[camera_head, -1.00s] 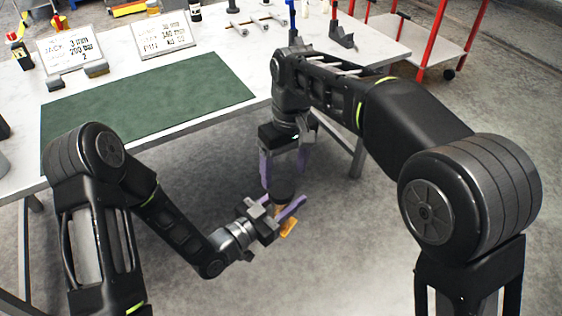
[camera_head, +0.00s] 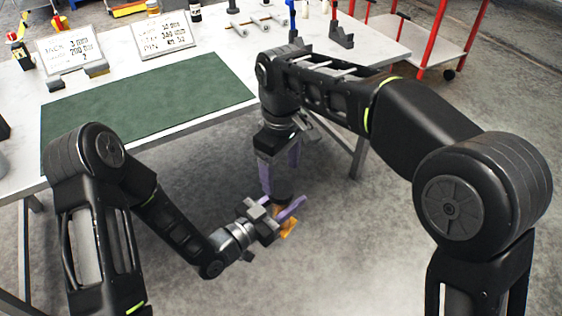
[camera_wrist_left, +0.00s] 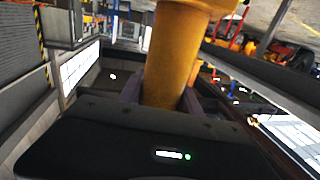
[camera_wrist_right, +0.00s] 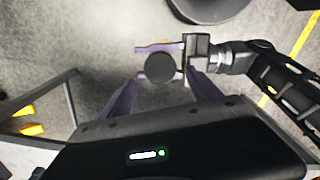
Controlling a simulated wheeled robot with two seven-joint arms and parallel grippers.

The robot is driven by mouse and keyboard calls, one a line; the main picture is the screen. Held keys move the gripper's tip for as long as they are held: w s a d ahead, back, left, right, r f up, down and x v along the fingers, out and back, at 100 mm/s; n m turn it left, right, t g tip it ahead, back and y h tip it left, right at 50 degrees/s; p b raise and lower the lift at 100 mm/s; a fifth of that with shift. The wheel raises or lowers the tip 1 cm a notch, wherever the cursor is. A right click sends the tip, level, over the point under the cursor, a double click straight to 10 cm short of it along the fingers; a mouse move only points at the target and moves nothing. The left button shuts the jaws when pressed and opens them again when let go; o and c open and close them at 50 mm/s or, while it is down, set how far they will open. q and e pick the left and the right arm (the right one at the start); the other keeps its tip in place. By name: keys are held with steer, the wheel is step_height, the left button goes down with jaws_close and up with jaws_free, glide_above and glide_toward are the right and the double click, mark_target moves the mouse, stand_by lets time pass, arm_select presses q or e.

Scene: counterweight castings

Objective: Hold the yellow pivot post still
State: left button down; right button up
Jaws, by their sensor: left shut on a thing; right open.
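The yellow pivot post (camera_head: 288,228) is partly hidden in the head view behind my left gripper (camera_head: 284,213), which is shut on it. In the left wrist view the post (camera_wrist_left: 172,62) stands between my purple fingers. A dark round piece (camera_head: 281,199) shows at the upper end of the post; from the right wrist view it is a dark disc (camera_wrist_right: 160,67). My right gripper (camera_head: 279,180) is open and points down above it. In the right wrist view its fingertips are on either side of the disc; I cannot tell whether they touch it.
A white table (camera_head: 215,62) with a green mat (camera_head: 150,98), signs and small parts stands behind. A red-framed trolley (camera_head: 420,38) is at the back right. Open grey floor lies around the grippers. A large dark round object (camera_wrist_right: 208,6) shows at the right wrist view's top.

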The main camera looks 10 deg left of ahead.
mark_target(281, 189)
steer(key=shift+f, duration=2.8)
steer(key=c, duration=1.5)
steer(key=o, duration=1.6)
steer(key=shift+o, duration=0.2)
steer(key=shift+r, duration=0.1)
step_height(281, 189, up, 7)
steer(key=shift+r, duration=0.15)
